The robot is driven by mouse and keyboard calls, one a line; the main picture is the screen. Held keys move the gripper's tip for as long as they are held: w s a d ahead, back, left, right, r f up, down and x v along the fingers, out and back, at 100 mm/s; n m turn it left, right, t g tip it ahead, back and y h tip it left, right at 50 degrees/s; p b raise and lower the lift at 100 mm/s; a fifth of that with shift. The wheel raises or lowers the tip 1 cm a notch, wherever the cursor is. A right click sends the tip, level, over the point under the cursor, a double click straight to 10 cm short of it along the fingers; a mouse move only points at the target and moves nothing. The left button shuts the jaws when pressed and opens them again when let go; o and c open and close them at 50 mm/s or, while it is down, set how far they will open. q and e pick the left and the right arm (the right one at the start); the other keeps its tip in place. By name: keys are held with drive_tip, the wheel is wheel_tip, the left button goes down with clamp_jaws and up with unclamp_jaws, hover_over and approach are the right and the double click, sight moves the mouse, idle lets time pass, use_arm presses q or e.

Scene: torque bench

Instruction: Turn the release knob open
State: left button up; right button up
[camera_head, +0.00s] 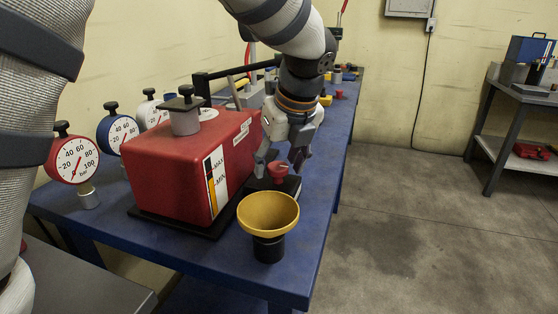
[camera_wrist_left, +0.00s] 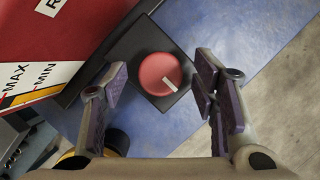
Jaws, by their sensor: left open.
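The release knob is a round red knob (camera_head: 278,171) on a black block (camera_head: 291,186) at the bench's right edge, beside the red tank. In the left wrist view the knob (camera_wrist_left: 158,70) shows from above, with a short white mark running slantwise near its lower right rim. My left gripper (camera_head: 279,162) is open and points down over the knob. In the wrist view its two purple-padded fingers stand either side of the knob, with a gap on both sides. I cannot tell how far above the knob the fingertips are. My right gripper is not in view.
The red tank (camera_head: 178,165) with MAX and MIN marks stands close left of the knob. A yellow funnel (camera_head: 268,213) stands in front. Several dial gauges (camera_head: 75,160) line the left. The blue bench (camera_head: 196,254) ends at the right, with open floor beyond.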

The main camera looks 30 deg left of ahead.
use_arm(q)
drive_tip(key=shift+c, duration=0.4)
drive_tip(key=c, duration=1.1)
